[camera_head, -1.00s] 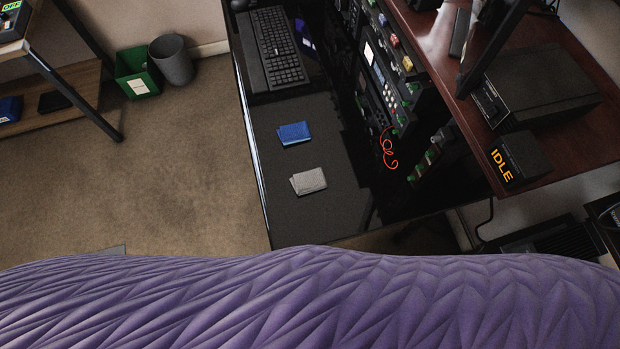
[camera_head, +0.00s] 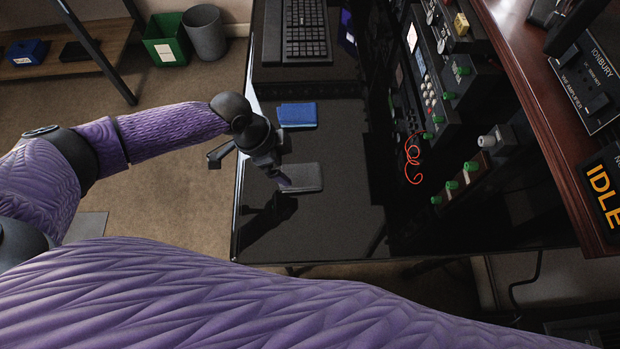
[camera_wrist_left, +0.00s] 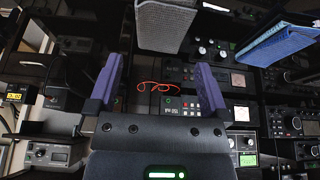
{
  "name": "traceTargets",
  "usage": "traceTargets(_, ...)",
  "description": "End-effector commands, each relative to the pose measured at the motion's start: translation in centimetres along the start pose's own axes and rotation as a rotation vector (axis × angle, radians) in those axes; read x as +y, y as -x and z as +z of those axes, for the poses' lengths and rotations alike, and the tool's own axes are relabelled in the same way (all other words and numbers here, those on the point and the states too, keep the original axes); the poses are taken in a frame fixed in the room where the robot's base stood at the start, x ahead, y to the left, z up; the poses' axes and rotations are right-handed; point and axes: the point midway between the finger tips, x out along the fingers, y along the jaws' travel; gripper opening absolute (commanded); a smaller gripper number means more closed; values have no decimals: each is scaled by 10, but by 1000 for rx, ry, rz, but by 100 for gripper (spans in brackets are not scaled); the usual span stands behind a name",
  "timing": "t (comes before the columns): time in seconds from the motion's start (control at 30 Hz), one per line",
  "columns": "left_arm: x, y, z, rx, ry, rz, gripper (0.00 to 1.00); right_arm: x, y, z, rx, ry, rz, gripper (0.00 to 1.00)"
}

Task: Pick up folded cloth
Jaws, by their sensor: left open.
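Two folded cloths lie flat on the dark desk, one grey (camera_head: 304,177) and one blue (camera_head: 297,115) farther back. My left gripper (camera_head: 281,181) is at the left edge of the grey cloth in the head view and partly overlaps it; whether they touch I cannot tell. In the left wrist view, the open, empty purple fingers (camera_wrist_left: 158,80) stand well apart. There the grey cloth (camera_wrist_left: 172,22) is at the top, beyond the fingertips and not between them, and the blue cloth (camera_wrist_left: 282,40) is at upper right. My right gripper is not in view.
A keyboard (camera_head: 306,32) lies at the back of the desk (camera_head: 325,228). Radio gear with green knobs (camera_head: 458,72) and a looped red cable (camera_head: 412,155) stand to the right. A reddish-brown shelf (camera_head: 535,110) rises beyond. The desk in front of the grey cloth is clear.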

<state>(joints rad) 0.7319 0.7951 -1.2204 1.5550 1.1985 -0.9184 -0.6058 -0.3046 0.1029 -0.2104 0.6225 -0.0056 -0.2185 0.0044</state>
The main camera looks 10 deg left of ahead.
Motion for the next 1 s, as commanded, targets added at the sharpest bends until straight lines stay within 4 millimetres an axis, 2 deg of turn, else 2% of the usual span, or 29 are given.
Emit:
traceTargets(0.33,-2,-64,2,1,5,-2,100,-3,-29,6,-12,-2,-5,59)
traceTargets(0.6,-3,-68,1,1,5,-4,100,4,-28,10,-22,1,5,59)
traceTargets(0.67,-3,-68,1,2,5,-4,89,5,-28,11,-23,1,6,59)
traceTargets(0.9,-3,-68,1,2,5,-4,39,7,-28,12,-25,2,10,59)
traceTargets(0.93,-3,-68,1,2,5,-4,33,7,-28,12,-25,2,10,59)
traceTargets(1.0,-3,-68,1,2,5,-4,33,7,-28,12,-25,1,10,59)
